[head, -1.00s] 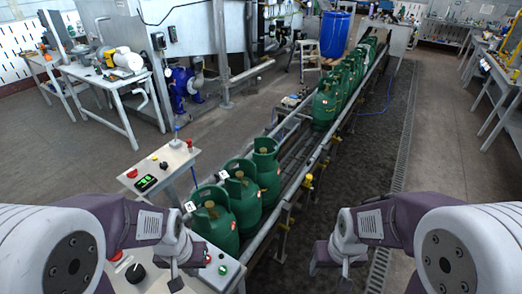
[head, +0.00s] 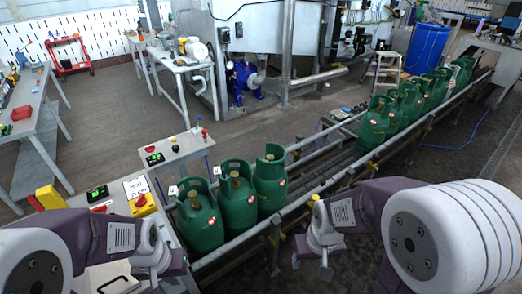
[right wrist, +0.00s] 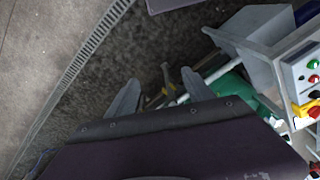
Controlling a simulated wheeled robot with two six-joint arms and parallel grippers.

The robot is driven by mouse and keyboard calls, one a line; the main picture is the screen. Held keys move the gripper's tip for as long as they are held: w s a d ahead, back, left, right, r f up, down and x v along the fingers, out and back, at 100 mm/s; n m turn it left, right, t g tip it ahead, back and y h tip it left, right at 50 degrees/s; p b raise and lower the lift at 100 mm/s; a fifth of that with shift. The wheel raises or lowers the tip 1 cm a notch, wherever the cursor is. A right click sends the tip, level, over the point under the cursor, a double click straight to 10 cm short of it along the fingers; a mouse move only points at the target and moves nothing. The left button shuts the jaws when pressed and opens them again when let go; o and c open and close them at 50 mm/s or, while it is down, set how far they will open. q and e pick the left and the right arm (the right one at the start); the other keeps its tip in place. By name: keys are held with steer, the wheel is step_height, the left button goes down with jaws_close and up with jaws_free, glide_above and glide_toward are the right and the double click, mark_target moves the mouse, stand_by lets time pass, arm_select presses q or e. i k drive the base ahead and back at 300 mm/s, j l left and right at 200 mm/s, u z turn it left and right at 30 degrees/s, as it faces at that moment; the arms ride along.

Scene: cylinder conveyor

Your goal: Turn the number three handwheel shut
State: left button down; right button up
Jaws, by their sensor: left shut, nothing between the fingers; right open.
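Three green gas cylinders stand upright in a row at the near end of the conveyor: a near one (head: 200,226), a middle one (head: 238,210) and a far one (head: 270,190). Each has a brass-coloured valve inside its collar. White tags show by the near and middle ones, too small to read. I cannot tell which handwheel is number three. My left gripper (head: 154,276) is shut and empty, left of the near cylinder. My right gripper (head: 311,266) is open and empty, to the right of the conveyor's near rail; its fingers also show in the right wrist view (right wrist: 160,92).
The conveyor (head: 330,190) runs to the back right, with several more green cylinders (head: 378,125) farther along. A control console (head: 120,215) with a yellow red-button box (head: 141,204) lies left of the cylinders. A blue drum (head: 427,50) stands behind. Floor beyond the small panel is clear.

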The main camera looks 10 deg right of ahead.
mark_target(270, 157)
steer(key=i+l+u, duration=0.4)
steer(key=l, duration=0.2)
steer(key=i+l+u, duration=0.2)
steer(key=l, duration=0.15)
steer(key=l+u, duration=0.2)
steer(key=i+l+u, duration=0.2)
steer(key=l, duration=0.3)
steer(key=l+u, duration=0.2)
steer(key=l, duration=0.2)
steer(key=i+l+u, duration=0.2)
steer(key=l, duration=0.2)
